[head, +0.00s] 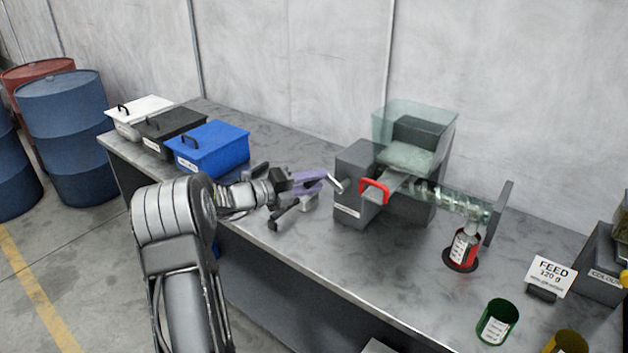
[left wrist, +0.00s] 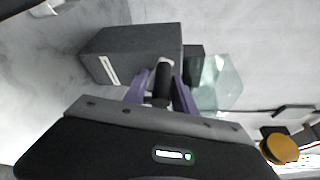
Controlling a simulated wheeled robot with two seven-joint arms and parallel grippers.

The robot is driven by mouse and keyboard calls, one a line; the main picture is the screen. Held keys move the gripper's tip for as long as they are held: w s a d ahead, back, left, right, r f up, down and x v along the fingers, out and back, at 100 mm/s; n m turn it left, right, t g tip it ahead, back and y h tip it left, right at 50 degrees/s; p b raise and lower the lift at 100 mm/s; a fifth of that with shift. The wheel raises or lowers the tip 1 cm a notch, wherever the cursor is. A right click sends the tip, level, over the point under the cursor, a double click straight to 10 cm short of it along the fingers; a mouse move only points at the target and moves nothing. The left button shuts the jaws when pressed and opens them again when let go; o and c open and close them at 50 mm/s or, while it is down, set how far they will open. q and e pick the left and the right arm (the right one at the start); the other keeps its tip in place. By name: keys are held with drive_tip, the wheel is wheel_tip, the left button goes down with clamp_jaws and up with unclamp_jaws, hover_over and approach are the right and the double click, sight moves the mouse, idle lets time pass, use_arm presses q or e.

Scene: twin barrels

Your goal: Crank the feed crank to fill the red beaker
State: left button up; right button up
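The feed machine (head: 362,160) is a grey box under a clear greenish hopper (head: 415,130). Its crank (head: 337,183) is on the left face. My left gripper (head: 322,179), with purple fingers, is at the crank. In the left wrist view, the black crank grip (left wrist: 162,85) stands between the two fingers. I cannot tell whether they press on it. The red beaker (head: 464,249) stands upright on a dark round pad under the outlet end of the clear screw tube (head: 460,203). Its fill level is unclear. My right gripper is out of view.
A red handle (head: 374,189) sticks out beside the crank. A green beaker (head: 496,322), a yellow beaker (head: 567,343) and a "FEED 120 g" sign (head: 550,273) stand at right. Blue (head: 210,150), black and white lidded bins stand at left. The table's front middle is clear.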

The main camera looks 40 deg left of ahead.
use_arm(q)
drive_tip(key=shift+o, duration=0.9)
drive_tip(key=shift+r, duration=0.1)
drive_tip(key=shift+s+a, duration=0.1)
drive_tip(key=f+b+v, duration=0.1)
drive_tip(key=v, duration=0.6)
drive_tip(key=shift+s+r+b, duration=0.3)
drive_tip(key=shift+r, duration=0.2)
drive_tip(key=shift+a, duration=0.15)
